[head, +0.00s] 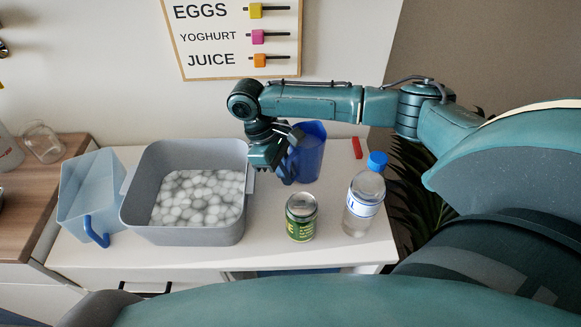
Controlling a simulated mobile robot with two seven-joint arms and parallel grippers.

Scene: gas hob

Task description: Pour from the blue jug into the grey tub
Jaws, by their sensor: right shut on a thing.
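The grey tub (183,234) stands on the white worktop left of centre, with many pale round pieces inside. The blue jug (310,155) is to the right of the tub, roughly upright. My right gripper (287,161) is shut on its left side, where the grip itself is partly hidden by the fingers. I cannot tell whether the jug's base touches the worktop, and its inside is not visible. My left gripper is not in view.
A translucent pale-blue container (88,190) with a blue handle stands close left of the tub. A green can (301,217) and a blue-capped bottle (364,200) stand in front of the jug to the right. A small red block (357,148) lies behind the bottle.

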